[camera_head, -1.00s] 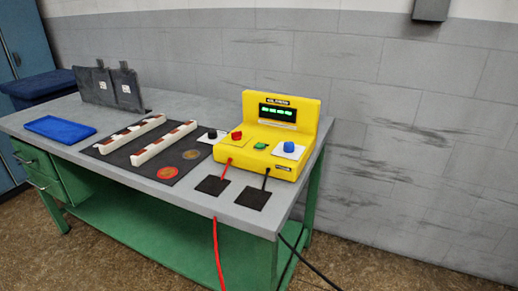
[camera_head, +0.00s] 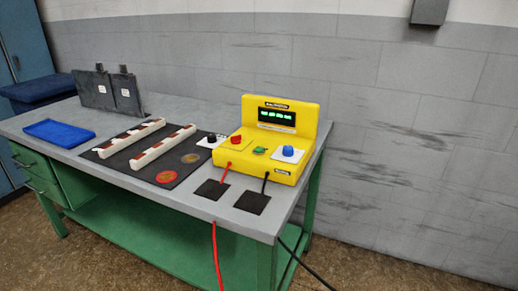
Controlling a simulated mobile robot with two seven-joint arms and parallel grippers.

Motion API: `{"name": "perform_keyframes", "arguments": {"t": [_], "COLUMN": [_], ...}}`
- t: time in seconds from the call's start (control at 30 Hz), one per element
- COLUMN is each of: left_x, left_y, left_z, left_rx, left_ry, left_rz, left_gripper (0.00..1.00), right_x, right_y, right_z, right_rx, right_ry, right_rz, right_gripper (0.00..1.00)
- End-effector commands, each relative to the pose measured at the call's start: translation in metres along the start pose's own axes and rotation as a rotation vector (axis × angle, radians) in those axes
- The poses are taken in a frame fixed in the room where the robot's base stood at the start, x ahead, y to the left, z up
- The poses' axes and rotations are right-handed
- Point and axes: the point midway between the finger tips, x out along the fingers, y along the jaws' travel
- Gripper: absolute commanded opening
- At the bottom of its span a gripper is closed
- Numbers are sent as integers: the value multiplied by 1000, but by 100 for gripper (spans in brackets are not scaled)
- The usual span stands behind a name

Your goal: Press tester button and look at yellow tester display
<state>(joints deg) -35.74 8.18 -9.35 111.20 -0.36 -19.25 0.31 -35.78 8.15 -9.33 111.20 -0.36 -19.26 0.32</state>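The yellow tester (camera_head: 236,161) stands upright at the right end of the workbench. Its dark display (camera_head: 277,116) shows green characters, too small to read. On its lower front are a black knob (camera_head: 212,138), a red knob (camera_head: 236,139), a green button (camera_head: 260,151) and a blue knob (camera_head: 288,151). Which of these is the tester button, I cannot tell for certain. A red lead (camera_head: 215,245) and a black lead (camera_head: 308,264) run from the tester over dark square pads and down off the bench front. Neither of my grippers is in view.
The grey workbench top (camera_head: 205,208) has a green frame. A dark mat (camera_head: 124,165) holds two white racks and two round discs. A blue tray (camera_head: 59,132) lies at the left. Dark plates (camera_head: 95,90) stand at the back. A grey wall is behind.

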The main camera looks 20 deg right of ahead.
Motion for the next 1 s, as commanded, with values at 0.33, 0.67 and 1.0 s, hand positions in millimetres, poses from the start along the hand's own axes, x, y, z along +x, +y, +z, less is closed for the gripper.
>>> {"name": "perform_keyframes", "arguments": {"t": [0.33,0.67,1.0], "left_x": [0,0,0], "left_y": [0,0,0], "left_z": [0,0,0], "left_rx": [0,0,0], "left_ry": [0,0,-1], "left_rz": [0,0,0], "left_gripper": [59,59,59], "right_x": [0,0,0], "right_y": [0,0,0], "right_z": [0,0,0], "right_rx": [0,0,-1], "right_ry": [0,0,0], "right_rz": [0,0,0], "right_gripper": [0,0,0]}}
